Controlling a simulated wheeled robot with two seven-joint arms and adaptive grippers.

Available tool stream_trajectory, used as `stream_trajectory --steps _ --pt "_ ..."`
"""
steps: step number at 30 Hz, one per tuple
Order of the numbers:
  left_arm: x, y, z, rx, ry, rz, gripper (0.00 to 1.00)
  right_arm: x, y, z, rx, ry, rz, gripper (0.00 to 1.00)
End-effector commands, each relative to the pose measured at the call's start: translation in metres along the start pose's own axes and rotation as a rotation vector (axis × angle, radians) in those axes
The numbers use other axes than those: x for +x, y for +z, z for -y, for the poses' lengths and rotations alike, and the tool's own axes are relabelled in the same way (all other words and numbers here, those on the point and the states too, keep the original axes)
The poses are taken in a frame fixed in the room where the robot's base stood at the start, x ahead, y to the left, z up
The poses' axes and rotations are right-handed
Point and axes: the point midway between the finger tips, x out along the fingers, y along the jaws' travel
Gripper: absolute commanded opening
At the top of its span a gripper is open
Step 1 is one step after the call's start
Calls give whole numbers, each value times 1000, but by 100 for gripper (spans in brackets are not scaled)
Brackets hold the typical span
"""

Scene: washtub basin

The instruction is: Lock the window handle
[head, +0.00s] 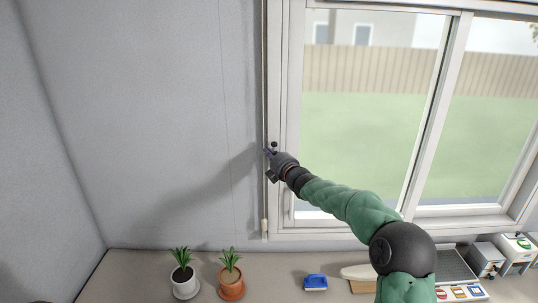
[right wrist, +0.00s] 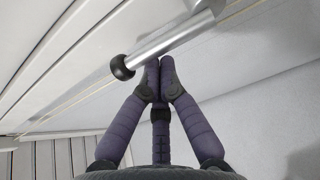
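The window handle (right wrist: 165,42) shows in the right wrist view as a silver bar with a black knob at its end, slanting up to the right along the white frame. In the head view a small dark knob (head: 274,144) shows at the window frame's left side, just above my right gripper. My right gripper (right wrist: 160,68) has its purple fingertips together, with nothing seen between them. The tips are right beside the bar; I cannot tell whether they touch it. In the head view the right gripper (head: 270,154) is small and partly hidden by its wrist. My left gripper is not in view.
The sliding window (head: 370,120) has a white frame. Below it, a counter holds a white-potted plant (head: 185,285), an orange-potted plant (head: 231,285), a blue brush (head: 315,282) and several boxes at the right. The grey wall left of the window is clear.

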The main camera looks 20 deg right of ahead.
Motion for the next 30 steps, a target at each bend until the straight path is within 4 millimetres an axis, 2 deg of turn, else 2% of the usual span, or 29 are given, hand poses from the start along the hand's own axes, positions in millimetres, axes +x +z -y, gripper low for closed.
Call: stream_trajectory --steps 19,26,30 --pt "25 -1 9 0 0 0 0 -3 6 1 101 54 1 0" --pt "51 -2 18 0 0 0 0 -7 13 4 204 109 1 0" --pt "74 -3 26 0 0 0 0 -9 18 6 299 157 1 0"
